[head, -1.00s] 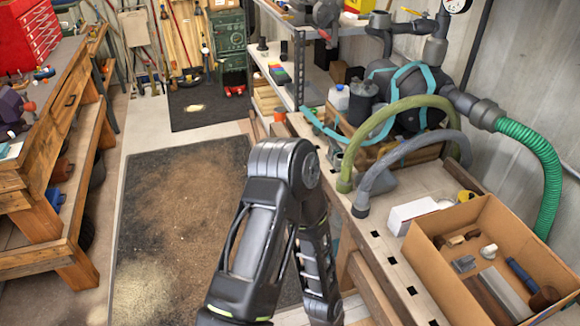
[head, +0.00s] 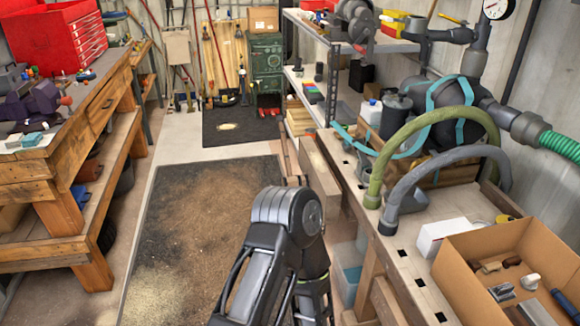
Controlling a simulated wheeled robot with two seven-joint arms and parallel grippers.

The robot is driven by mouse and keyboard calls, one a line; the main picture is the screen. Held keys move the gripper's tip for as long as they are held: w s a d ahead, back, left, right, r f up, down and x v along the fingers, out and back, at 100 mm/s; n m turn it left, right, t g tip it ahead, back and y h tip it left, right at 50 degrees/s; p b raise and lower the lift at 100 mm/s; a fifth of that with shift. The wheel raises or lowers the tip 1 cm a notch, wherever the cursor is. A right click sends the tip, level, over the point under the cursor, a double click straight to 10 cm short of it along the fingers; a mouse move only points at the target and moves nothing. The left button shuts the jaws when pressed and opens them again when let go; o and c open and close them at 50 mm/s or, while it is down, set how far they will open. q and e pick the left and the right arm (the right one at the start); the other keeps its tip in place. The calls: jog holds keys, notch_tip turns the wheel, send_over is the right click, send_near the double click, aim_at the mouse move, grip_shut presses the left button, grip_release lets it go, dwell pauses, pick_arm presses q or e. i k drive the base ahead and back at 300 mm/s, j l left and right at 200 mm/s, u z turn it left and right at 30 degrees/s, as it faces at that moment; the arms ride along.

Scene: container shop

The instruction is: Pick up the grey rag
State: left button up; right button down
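I cannot make out a grey rag for certain in the head view. One of my arms rises from the bottom middle of the picture, bent at a dark grey joint, and its lower end runs out of the frame. Neither of my grippers shows, so I cannot see whether they hold anything.
A wooden workbench (head: 95,125) with a red tool chest (head: 62,42) stands at left. A long bench at right carries hoses and an open cardboard box (head: 468,285) of small items. A dirty dark mat (head: 190,215) lies on open floor between them.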

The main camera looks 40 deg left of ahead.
aim_at(501, 292)
jog(key=l+u, duration=0.15)
jog(key=u, duration=0.25)
jog(key=l+u, duration=0.15)
jog(key=u, duration=0.2)
jog(key=i, duration=0.5)
jog(key=k+j+z, duration=0.15)
jog(key=z, duration=0.2)
jog(key=k+j+z, duration=0.1)
jog(key=k+z, duration=0.35)
jog(key=z, duration=0.25)
jog(key=j+z, duration=0.1)
jog(key=z, duration=0.65)
jog(key=j+z, duration=0.45)
jog(key=k+j+z, duration=0.1)
jog(key=j+z, duration=0.35)
jog(key=k+j+z, duration=0.15)
jog(key=j+z, duration=0.25)
jog(key=k+j+z, duration=0.1)
jog(key=k+j, duration=0.25)
jog(key=j, duration=0.2)
jog(key=k+j+z, duration=0.1)
jog(key=k+j, duration=0.25)
jog(key=j, duration=0.2)
